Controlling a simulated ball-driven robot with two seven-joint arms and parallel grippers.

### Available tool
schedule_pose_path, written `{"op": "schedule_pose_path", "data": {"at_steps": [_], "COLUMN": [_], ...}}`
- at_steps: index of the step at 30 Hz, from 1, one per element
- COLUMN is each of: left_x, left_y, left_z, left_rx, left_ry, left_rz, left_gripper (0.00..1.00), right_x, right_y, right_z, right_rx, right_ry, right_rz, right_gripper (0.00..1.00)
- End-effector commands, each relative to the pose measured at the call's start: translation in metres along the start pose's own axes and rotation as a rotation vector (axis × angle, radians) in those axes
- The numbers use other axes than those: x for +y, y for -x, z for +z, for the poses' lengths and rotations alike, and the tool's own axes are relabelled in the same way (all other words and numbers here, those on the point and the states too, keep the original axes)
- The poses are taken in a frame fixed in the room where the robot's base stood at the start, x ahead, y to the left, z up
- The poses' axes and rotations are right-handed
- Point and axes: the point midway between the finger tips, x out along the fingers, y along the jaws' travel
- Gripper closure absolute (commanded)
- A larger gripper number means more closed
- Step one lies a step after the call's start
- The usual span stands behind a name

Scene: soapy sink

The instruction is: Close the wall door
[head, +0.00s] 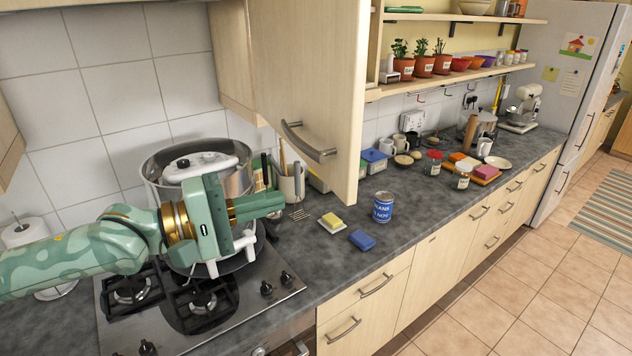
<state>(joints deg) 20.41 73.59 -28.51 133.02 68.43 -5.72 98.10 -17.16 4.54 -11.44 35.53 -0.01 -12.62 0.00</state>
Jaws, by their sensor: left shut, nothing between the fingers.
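The wall door (312,80) is a pale wooden cabinet door in the upper middle, standing open and swung out from the wall cabinet (230,60) over the counter. Its curved metal handle (308,146) is low on the face turned to me. My left gripper (276,201) is shut and empty, its green fingers pointing right. It shows below and left of the handle, in front of the hob's big pot, apart from the door. The cabinet's inside is hidden behind the door. My right gripper is not in view.
A large metal pot (155,165) stands on the gas hob (255,300) behind my left arm. A utensil jar (290,183), a yellow sponge (331,219), a blue sponge (362,240) and a blue can (383,206) are on the counter below the door. Potted plants line an open shelf (480,74).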

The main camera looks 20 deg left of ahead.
Motion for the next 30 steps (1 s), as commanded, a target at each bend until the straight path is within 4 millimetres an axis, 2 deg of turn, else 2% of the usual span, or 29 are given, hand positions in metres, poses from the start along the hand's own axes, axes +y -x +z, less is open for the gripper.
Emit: {"op": "schedule_pose_path", "data": {"at_steps": [1, 6, 13, 18, 30], "left_x": [0.005, 0.004, 0.002, 0.0, 0.0], "left_y": [-0.009, -0.042, -0.073, -0.082, -0.084], "left_z": [0.0, 0.001, 0.0, 0.0, -0.001], "left_rx": [-0.002, -0.002, -0.001, 0.0, 0.002], "left_ry": [0.002, 0.001, -0.001, -0.002, -0.002], "left_rz": [0.008, 0.006, 0.001, -0.001, -0.001], "left_gripper": [1.0, 1.0, 1.0, 1.0, 1.0], "right_x": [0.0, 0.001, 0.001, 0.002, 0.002], "right_y": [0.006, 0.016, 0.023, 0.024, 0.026], "right_z": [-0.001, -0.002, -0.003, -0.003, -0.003], "right_rx": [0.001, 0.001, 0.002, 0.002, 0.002], "right_ry": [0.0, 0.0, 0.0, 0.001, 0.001], "right_rz": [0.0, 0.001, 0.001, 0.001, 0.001], "right_gripper": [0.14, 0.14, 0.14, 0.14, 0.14]}}
